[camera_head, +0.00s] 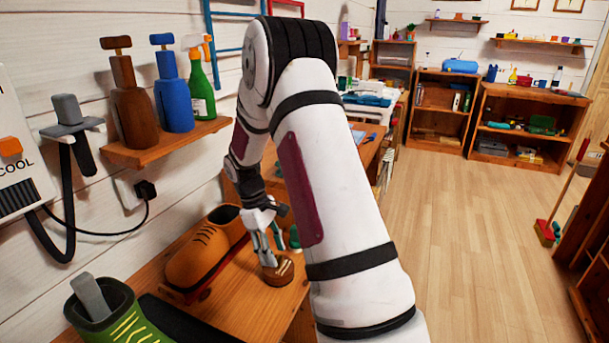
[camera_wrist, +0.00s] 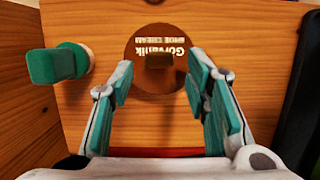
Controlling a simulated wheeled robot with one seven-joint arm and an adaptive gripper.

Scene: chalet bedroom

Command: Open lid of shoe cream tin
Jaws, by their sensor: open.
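The shoe cream tin is a round, low brown tin (camera_head: 277,271) on the wooden bench top. In the wrist view its brown lid (camera_wrist: 145,78) shows white lettering reading "SHOE CREAM", upside down, with a small dark raised piece in the middle. My gripper (camera_head: 268,250) points down close over the tin in the head view. In the wrist view my gripper (camera_wrist: 158,88) is open, its green finger pads on either side of the lid's near part. No grip on the lid is visible. Whether the fingers touch it, I cannot tell.
A green-headed item (camera_wrist: 60,63) stands left of the tin in the wrist view. An orange-brown shoe (camera_head: 205,248) and a green boot (camera_head: 115,315) are on the bench. A shelf (camera_head: 165,143) with spray bottles hangs above.

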